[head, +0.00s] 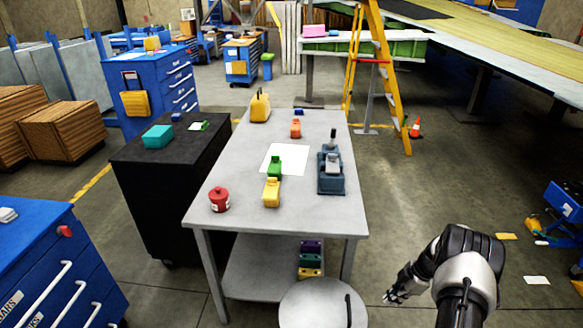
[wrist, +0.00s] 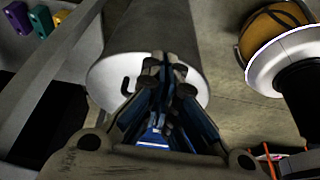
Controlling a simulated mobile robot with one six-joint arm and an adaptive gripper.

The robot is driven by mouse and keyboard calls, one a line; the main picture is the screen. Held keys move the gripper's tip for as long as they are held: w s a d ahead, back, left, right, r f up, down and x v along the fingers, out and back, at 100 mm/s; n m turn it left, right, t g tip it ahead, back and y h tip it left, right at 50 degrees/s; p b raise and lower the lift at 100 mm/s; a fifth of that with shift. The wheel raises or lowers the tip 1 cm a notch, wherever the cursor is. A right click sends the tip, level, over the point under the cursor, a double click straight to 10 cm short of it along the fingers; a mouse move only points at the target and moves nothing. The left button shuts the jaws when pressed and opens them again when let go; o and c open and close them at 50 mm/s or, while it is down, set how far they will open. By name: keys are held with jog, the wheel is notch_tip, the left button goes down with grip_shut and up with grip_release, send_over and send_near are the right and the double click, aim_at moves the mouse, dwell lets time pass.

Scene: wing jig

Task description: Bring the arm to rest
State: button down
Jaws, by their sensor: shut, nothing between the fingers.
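My gripper (head: 390,296) hangs low at the right of the table's near end, apart from it and over the floor. My arm is bent, with its black and silver elbow at the lower right of the head view. In the wrist view my gripper (wrist: 165,65) has its fingers together with nothing between them. Its fingertips overlap a pale cylinder in that picture; whether they touch it I cannot tell.
The grey table (head: 225,180) carries a red canister (head: 219,200), a yellow block (head: 271,193), a green block (head: 274,167) and a blue-grey vise-like tool (head: 331,173). Coloured blocks (head: 310,259) sit on its lower shelf. The floor right of the table is mostly clear.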

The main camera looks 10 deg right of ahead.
jog(key=w+a+r+m+h, duration=0.1)
jog(key=w+a+r, duration=0.15)
jog(key=r, duration=0.65)
jog(key=w+a+r+m, duration=0.2)
jog(key=a+r, duration=0.2)
jog(key=r, duration=0.5)
jog(key=s+a+r+m+h, duration=0.1)
jog(key=s+a+r+m, duration=0.1)
jog(key=a+r, duration=0.45)
jog(key=s+a+r+m, duration=0.15)
jog(key=a+r, duration=0.25)
jog(key=r, duration=0.6)
jog(key=s+a+r+m+t+h, duration=0.1)
jog(key=s+a+r+m+t, duration=0.15)
jog(key=s+a+r, duration=0.75)
jog(key=s+a+m, duration=0.2)
jog(key=s, duration=0.5)
jog(key=s+a+m, duration=0.3)
jog(key=s, duration=0.5)
jog(key=shift+s+f+t+h, duration=0.2)
jog(key=shift+f+t+h, duration=0.15)
jog(key=shift+t+h, duration=0.1)
